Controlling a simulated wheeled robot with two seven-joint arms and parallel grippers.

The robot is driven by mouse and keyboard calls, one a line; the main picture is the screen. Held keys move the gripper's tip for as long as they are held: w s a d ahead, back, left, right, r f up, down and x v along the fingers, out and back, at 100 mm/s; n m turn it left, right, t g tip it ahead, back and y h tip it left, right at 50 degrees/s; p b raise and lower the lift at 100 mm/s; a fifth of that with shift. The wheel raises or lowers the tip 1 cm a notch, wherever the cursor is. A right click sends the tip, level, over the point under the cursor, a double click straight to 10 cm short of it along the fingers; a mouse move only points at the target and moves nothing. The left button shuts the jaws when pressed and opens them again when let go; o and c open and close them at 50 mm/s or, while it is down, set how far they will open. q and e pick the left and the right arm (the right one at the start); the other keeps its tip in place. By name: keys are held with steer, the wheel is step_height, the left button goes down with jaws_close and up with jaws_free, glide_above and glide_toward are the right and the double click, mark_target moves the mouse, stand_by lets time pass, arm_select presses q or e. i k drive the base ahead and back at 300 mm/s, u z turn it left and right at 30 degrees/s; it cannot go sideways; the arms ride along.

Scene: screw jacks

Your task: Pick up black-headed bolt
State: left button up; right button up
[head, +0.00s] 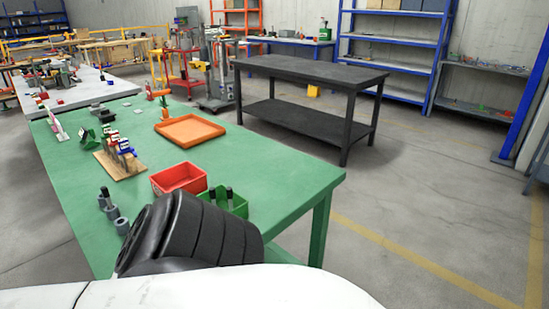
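Dark-topped upright pieces that look like black-headed bolts (229,194) stand in or at the small green bin (240,207) on the green table (290,184). Another dark upright piece (105,192) stands at the left, by grey cylindrical parts (112,212). They are too small to make out bolt heads for certain. A black ribbed link of my arm covers the near part of the table and part of the green bin. Neither of my grippers shows in the head view.
A red bin (179,177) stands beside the green bin. Behind are an orange tray (190,131) and a wooden block with tools (121,160). The table's right end is clear. A black table (310,70) stands beyond, with open floor to its right.

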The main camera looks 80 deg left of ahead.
mark_target(104, 190)
steer(key=z, duration=0.2)
steer(key=k, duration=1.1)
steer(key=u, duration=1.8)
